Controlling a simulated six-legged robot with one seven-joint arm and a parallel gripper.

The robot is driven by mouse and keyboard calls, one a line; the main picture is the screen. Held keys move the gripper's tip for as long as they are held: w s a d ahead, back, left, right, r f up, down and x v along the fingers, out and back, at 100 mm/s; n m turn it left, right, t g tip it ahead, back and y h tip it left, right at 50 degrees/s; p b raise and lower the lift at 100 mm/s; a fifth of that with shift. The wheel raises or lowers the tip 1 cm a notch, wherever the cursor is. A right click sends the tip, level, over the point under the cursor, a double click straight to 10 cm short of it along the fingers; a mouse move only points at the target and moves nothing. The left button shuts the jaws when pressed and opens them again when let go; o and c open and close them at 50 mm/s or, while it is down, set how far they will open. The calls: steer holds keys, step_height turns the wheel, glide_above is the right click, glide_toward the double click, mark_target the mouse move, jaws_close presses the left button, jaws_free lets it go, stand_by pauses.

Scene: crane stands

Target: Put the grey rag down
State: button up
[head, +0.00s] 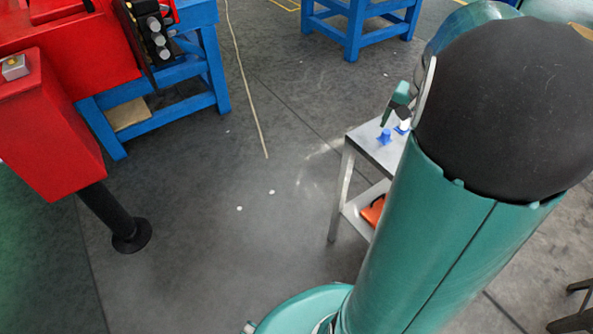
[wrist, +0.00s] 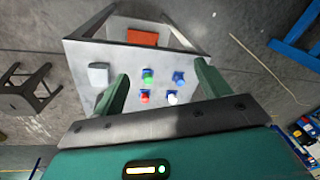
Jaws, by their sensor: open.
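A pale grey, roughly square piece (wrist: 98,75), which looks like the grey rag, lies on the metal table (wrist: 112,54) at the left in the wrist view. I cannot make out its folds, and it does not show in the head view. My gripper (wrist: 161,72) is open above the table, its two green fingers wide apart with nothing held between them. The grey piece lies outside the fingers, left of the left one. In the head view a green finger (head: 400,95) shows over the table (head: 372,150), most of which my arm hides.
Several small blue pieces, such as one (wrist: 178,76) at the right, stand on the tabletop, some with coloured tops. An orange item (wrist: 142,37) lies on the lower shelf. A dark stool (wrist: 30,90) stands left. A red machine (head: 60,110) and blue stands (head: 355,25) surround open floor.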

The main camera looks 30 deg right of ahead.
steer(key=a+r+n+t, duration=0.1)
steer(key=a+r+n, duration=0.2)
steer(key=a, duration=0.7)
steer(key=a+r+n+t, duration=0.1)
steer(key=a+r+n, duration=0.2)
steer(key=a, duration=0.6)
steer(key=s+a+n+t, duration=0.1)
steer(key=s+a+n, duration=0.4)
steer(key=a, duration=0.8)
steer(key=shift+s+a+r+t, duration=0.15)
steer(key=shift+s+r+t, duration=0.15)
steer(key=shift+s+r, duration=0.2)
steer(key=shift+s, duration=0.1)
steer(key=c, duration=0.9)
steer(key=shift+d, duration=0.2)
